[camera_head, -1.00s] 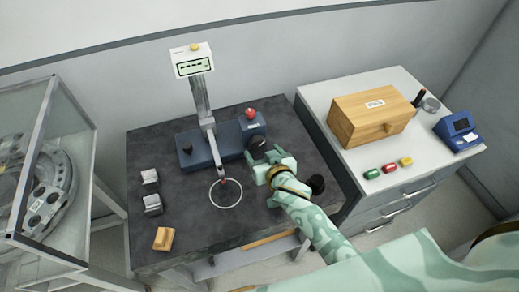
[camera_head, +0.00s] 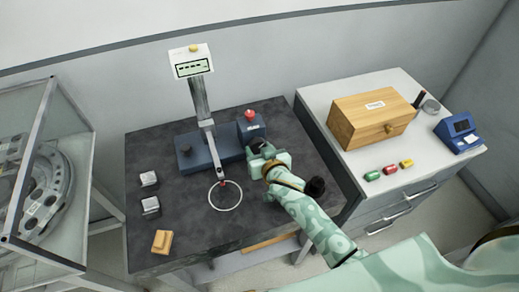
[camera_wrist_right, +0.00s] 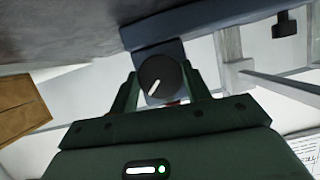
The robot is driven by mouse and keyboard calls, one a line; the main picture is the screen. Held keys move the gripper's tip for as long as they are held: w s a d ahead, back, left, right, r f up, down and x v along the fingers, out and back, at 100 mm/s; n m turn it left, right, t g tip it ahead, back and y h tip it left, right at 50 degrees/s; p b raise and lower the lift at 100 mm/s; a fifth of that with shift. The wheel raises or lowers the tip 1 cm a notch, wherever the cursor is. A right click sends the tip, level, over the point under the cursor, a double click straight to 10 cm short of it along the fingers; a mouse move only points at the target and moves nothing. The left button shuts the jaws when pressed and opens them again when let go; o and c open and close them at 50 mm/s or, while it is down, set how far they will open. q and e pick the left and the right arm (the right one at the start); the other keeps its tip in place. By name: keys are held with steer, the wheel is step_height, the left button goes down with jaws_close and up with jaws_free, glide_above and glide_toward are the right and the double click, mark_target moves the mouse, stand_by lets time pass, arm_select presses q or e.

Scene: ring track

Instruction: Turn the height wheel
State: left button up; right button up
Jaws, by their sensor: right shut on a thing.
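The height wheel is a round black knob with a white mark (camera_wrist_right: 158,78). It sits on the right part of a blue device (camera_head: 222,150) with an upright post, on the dark table. My right gripper (camera_head: 261,151) is at the wheel and is shut on it. In the right wrist view the wheel shows between the two dark green fingers, its face towards the camera. In the head view the gripper hides most of the wheel. A white display box (camera_head: 191,64) tops the post. My left gripper is not in view.
A red button (camera_head: 250,114) stands behind the wheel. Metal blocks (camera_head: 150,205) and a wooden block (camera_head: 162,242) lie at left. A wooden box (camera_head: 375,118) stands on the right cabinet. A glass case (camera_head: 60,125) is at far left.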

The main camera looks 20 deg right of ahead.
steer(key=shift+d+r+m+y+p, duration=0.15)
steer(key=shift+m+y+p, duration=0.6)
steer(key=shift+p, duration=0.6)
steer(key=shift+m+y+p, duration=0.45)
steer(key=shift+m+p, duration=0.35)
steer(key=shift+m, duration=0.15)
steer(key=shift+c, duration=0.2)
steer(key=shift+o, duration=0.2)
steer(key=shift+f+m+y, duration=0.2)
steer(key=shift+m+y, duration=0.1)
steer(key=shift+m, duration=0.3)
steer(key=shift+f+m+t+y, duration=0.1)
steer(key=shift+m+t+y, duration=0.2)
steer(key=shift+m+y, duration=0.4)
steer(key=shift+m, duration=0.3)
steer(key=o, duration=1)
steer(key=shift+c, duration=0.2)
steer(key=p+v, duration=0.3)
steer(key=v, duration=1.3)
steer(key=shift+s, duration=0.2)
